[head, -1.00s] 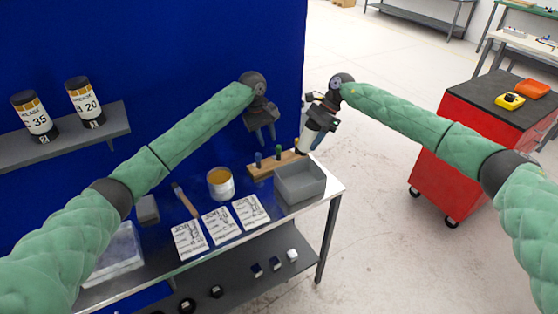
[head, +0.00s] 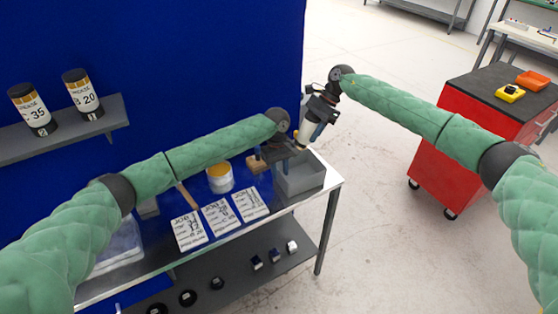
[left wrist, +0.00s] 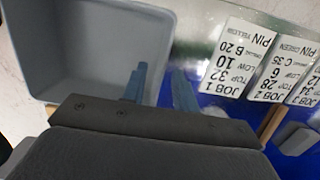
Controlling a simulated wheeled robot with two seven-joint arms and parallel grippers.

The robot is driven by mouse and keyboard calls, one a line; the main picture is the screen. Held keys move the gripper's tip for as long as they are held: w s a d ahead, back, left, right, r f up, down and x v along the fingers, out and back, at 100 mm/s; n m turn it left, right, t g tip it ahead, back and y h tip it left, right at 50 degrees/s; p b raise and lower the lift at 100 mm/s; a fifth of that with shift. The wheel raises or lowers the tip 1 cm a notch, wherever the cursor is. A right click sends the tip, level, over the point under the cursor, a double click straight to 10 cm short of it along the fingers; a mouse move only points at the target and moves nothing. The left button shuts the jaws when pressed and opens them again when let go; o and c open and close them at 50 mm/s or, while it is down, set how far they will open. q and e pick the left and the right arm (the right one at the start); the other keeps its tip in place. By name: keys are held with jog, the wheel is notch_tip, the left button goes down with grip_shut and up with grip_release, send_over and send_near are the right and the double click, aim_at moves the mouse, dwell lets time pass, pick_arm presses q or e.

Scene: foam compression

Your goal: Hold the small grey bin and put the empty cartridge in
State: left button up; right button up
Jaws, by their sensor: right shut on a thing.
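The small grey bin (head: 306,178) stands at the right end of the bench. In the left wrist view the bin (left wrist: 75,45) fills the upper left and looks empty where I see inside. My left gripper (head: 284,164) is at the bin's left wall. In the left wrist view the left gripper (left wrist: 161,80) is open, one finger inside the bin and one outside, with the wall between them. I cannot see it pressing the wall. My right gripper (head: 319,126) is shut on the pale cartridge (head: 304,129) above the bin, tilted and partly hidden.
Job cards (head: 219,217) lie left of the bin. A tin (head: 220,178) and a wooden pin block (head: 256,164), partly behind my left gripper, stand behind them. Two labelled cartridges (head: 82,94) stand on the wall shelf. A red cabinet (head: 455,165) is at right.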

aim_at(281, 187)
pick_arm(q)
jog(key=shift+s+d+f, duration=0.1)
jog(key=shift+s+f, duration=0.05)
jog(key=shift+f, duration=1)
jog(key=shift+s+d+f, duration=0.1)
jog(key=shift+s+f, duration=0.05)
jog(key=shift+f, duration=0.95)
jog(key=shift+c, duration=0.4)
grip_shut()
